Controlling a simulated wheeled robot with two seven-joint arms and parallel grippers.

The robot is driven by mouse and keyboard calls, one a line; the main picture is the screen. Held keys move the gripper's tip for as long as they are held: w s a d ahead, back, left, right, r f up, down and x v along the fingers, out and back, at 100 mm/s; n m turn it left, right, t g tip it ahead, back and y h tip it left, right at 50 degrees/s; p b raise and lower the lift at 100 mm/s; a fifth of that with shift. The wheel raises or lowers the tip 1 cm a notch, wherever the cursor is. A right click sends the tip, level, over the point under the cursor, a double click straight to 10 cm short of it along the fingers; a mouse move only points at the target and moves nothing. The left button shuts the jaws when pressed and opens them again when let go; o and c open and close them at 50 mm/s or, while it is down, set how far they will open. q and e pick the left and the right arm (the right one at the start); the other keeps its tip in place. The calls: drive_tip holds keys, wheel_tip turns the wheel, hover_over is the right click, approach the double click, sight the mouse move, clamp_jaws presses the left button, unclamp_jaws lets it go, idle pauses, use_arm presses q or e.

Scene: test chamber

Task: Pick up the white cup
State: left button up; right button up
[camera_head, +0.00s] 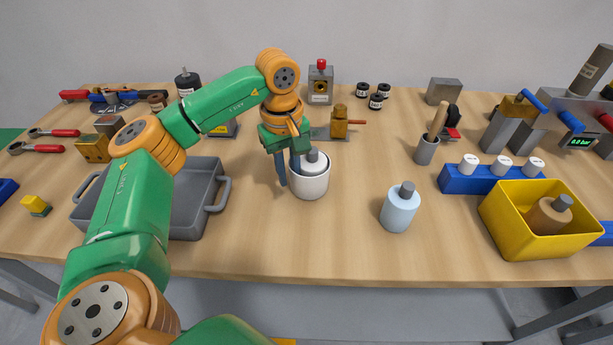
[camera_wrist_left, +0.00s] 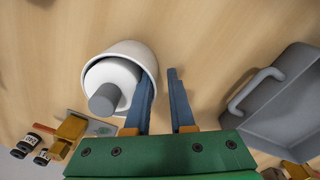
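The white cup (camera_head: 311,187) stands upright on the table, in the middle of the head view. A white bottle with a grey cap (camera_head: 312,157) sits inside it; the wrist view shows the cup (camera_wrist_left: 126,47) and the bottle (camera_wrist_left: 112,75) from above. My left gripper (camera_head: 289,178) points down at the cup's left side. Its blue fingers are apart, with a gap between them in the wrist view (camera_wrist_left: 162,75). One finger overlaps the cup's rim and seems to be inside it; the other is outside. Contact with the wall cannot be told. My right gripper is not in view.
A grey tray with handles (camera_head: 207,188) stands to the left, partly behind my arm. A pale blue bottle (camera_head: 400,210) stands to the right of the cup. Farther right are a yellow bin (camera_head: 512,240) and a blue rack (camera_head: 470,184). The table front is clear.

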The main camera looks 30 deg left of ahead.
use_arm(q)
drive_tip(key=shift+w+d+f, duration=0.1)
drive_tip(key=shift+f, duration=0.3)
clamp_jaws()
drive_tip(key=shift+w, duration=0.2)
idle(0.7)
